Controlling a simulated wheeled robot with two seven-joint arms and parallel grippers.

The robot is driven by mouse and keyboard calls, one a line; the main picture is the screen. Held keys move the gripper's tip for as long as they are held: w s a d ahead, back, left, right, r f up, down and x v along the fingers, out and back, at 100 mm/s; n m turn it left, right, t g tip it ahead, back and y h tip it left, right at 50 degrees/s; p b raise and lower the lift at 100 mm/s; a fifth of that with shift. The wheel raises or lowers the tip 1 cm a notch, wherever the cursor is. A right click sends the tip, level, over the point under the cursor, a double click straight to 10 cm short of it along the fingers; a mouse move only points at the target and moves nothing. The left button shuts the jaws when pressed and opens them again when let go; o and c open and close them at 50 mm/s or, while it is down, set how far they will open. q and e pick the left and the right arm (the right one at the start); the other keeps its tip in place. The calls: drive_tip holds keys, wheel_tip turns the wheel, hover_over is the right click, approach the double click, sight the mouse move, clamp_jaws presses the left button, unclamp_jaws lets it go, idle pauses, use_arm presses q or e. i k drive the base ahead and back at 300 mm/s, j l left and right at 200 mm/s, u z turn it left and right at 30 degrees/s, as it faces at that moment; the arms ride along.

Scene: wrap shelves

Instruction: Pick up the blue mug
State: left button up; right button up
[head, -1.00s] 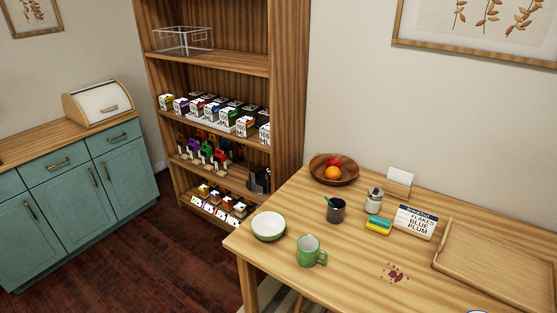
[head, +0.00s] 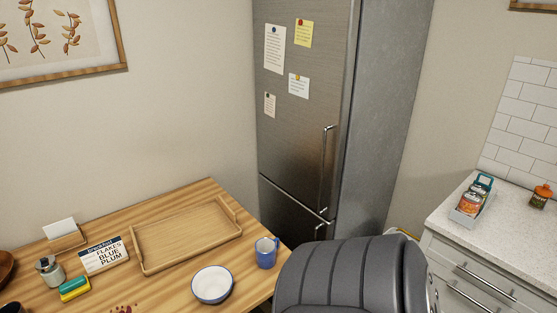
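The blue mug (head: 265,254) stands upright on the wooden table (head: 180,278) near its right corner, in the head view. Its handle is towards the right and its open top shows. A white bowl with a blue rim (head: 212,285) sits just left of the mug, apart from it. Neither of my grippers is in view.
A wooden tray (head: 186,232) lies behind the bowl. A menu sign (head: 103,255), sponges (head: 74,288) and a jar (head: 50,271) stand at left. A large dark grey ribbed shape (head: 345,278) fills the foreground right of the mug. A fridge (head: 305,120) stands behind.

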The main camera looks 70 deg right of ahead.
sight(266, 249)
drive_tip(key=k+l+z, duration=0.1)
drive_tip(key=z, duration=1.85)
drive_tip(key=i+l, duration=0.05)
